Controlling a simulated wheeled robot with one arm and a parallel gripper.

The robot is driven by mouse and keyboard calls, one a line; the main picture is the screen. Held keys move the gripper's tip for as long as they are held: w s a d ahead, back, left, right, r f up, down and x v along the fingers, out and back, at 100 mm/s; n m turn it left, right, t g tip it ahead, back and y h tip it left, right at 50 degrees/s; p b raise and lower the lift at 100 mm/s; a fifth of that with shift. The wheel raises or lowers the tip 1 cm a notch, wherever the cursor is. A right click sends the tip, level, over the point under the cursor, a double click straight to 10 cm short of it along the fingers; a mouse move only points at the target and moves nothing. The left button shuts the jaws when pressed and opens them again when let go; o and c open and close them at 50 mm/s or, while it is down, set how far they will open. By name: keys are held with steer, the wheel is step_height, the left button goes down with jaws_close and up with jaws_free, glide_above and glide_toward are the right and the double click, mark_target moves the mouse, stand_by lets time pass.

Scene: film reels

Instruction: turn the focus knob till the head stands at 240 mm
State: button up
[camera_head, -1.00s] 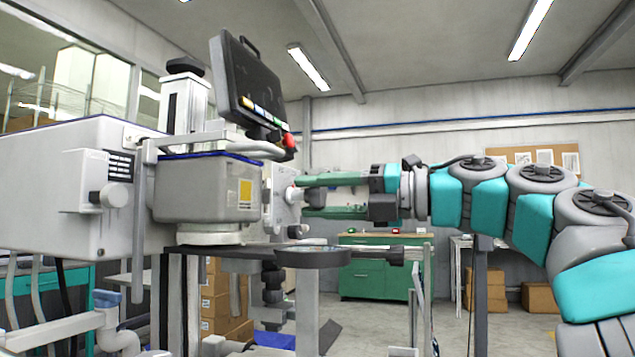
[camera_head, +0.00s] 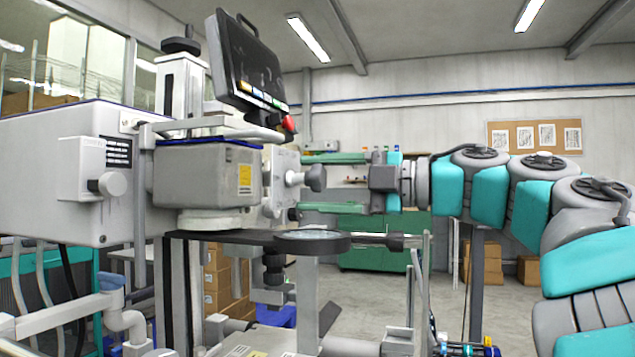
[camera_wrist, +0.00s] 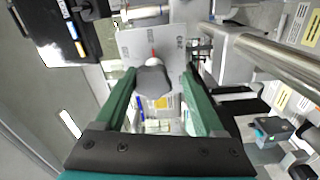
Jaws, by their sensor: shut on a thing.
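The focus knob (camera_head: 316,178) is dark grey and lobed, on a pale hub at the right side of the machine. In the wrist view the knob (camera_wrist: 153,82) lies between the two green fingers, in front of a light plate with a thin red mark (camera_wrist: 153,52). My gripper (camera_head: 308,183) comes from the right, one finger above and one below the knob; it is shut on it. In the wrist view my gripper (camera_wrist: 158,82) has a finger on each side. The grey head (camera_head: 207,185) is on the machine's front. I cannot read its height.
A tilted black display (camera_head: 247,70) with a red button stands above the head. A round dark-rimmed plate (camera_head: 312,241) and a horizontal rod lie just below my gripper. A green cabinet (camera_head: 385,250) and cardboard boxes (camera_head: 228,275) are farther back. Open floor shows at lower right.

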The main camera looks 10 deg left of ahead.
steer(key=o, duration=0.4)
steer(key=m, duration=0.2)
steer(key=f+m, duration=0.1)
steer(key=m, duration=0.1)
steer(key=shift+w, duration=0.3)
steer(key=shift+c, duration=0.2)
steer(key=shift+s+a+m, duration=0.1)
steer(key=shift+m, duration=0.7)
steer(key=shift+c, duration=0.5)
